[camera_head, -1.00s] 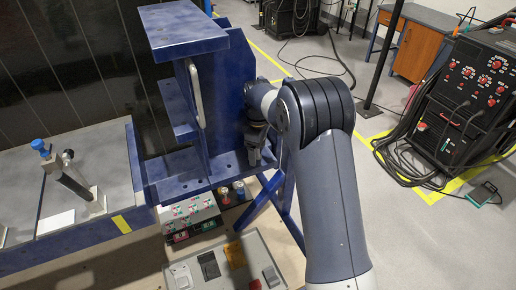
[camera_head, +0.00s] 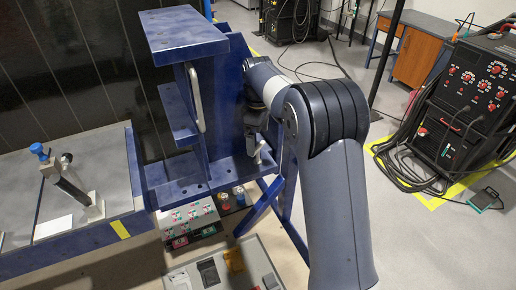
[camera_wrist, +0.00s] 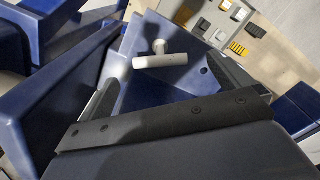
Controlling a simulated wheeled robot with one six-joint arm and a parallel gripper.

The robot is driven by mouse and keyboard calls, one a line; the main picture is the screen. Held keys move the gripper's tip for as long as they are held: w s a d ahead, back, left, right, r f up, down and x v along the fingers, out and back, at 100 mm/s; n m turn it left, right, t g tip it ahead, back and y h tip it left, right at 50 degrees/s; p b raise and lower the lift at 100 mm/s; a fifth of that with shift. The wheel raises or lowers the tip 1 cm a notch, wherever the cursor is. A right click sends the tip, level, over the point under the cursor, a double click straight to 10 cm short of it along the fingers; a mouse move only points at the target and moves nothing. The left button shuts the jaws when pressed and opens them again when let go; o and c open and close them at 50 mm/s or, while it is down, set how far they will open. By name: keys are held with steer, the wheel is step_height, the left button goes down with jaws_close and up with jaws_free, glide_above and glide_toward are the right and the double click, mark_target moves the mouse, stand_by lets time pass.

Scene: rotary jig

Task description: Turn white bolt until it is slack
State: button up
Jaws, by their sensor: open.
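The white bolt (camera_wrist: 160,58) is a pale T-shaped piece with a round crossbar, standing on a blue plate of the jig (camera_wrist: 135,95). In the head view the bolt (camera_head: 260,153) shows at the right side of the blue jig (camera_head: 185,45), just below and right of my gripper (camera_head: 252,142). In the wrist view the fingers of my gripper (camera_wrist: 165,82) are spread wide, one on each side of the bolt in the picture. They are open and hold nothing. The bolt appears apart from both fingers; the exact gap is hard to tell.
A white handle (camera_head: 196,98) stands on the jig's upright plate. Blue plates stand close around my gripper. A control box with buttons (camera_head: 190,220) and a grey switch panel (camera_head: 225,270) lie below. A bench with a clamp (camera_head: 72,185) is at left. A black welding unit (camera_head: 465,105) stands right.

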mark_target(258, 147)
steer(key=shift+r, duration=1.6)
steer(key=shift+f, duration=0.1)
step_height(258, 147, down, 11)
steer(key=shift+r+p, duration=0.15)
steer(key=shift+p, duration=0.35)
steer(key=shift+m, duration=0.3)
